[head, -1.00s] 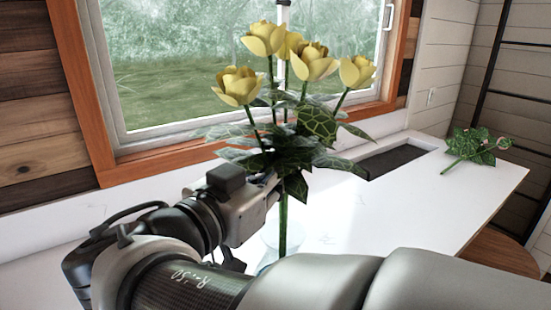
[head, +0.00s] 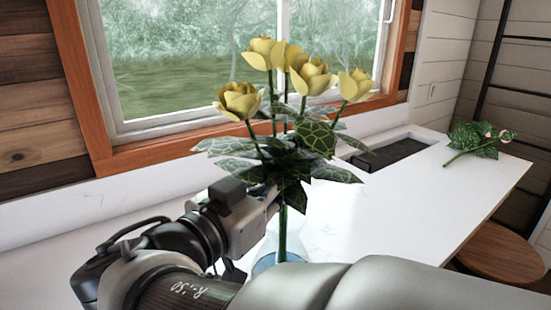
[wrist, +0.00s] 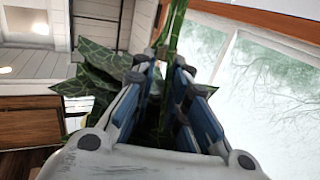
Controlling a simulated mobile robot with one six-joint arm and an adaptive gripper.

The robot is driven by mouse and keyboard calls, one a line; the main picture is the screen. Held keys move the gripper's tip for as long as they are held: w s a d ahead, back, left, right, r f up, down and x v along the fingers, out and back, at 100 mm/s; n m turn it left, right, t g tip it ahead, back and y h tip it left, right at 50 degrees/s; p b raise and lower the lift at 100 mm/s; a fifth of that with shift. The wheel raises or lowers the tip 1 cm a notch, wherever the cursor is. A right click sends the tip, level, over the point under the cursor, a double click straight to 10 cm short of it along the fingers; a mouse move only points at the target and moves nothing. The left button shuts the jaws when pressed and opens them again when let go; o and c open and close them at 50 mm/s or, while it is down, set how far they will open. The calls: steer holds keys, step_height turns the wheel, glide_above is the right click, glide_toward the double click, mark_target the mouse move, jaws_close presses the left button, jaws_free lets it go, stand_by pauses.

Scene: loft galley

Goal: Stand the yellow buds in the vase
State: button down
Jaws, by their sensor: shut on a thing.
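The yellow buds (head: 312,76) are a bunch of several yellow blooms with dark, veined leaves and a green stem, held upright. My gripper (head: 277,192) is shut on the stem just below the leaves. In the wrist view the stem (wrist: 175,32) runs up past the blue-padded fingers (wrist: 168,75). The clear glass vase (head: 262,254), with bluish water, stands on the counter below the blooms. The stem's lower part overlaps the vase, and my arm hides its end and the vase's base. I cannot tell whether the stem is inside the vase.
The white counter (head: 400,210) has free room to the right. A leafy sprig with pinkish buds (head: 478,141) lies at its far right. A dark sink (head: 385,156) is set in near the window (head: 180,55). A round wooden stool (head: 503,250) stands at lower right.

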stand_by(0.3)
steer(key=c, duration=1.5)
jaws_free()
steer(key=o, duration=1.2)
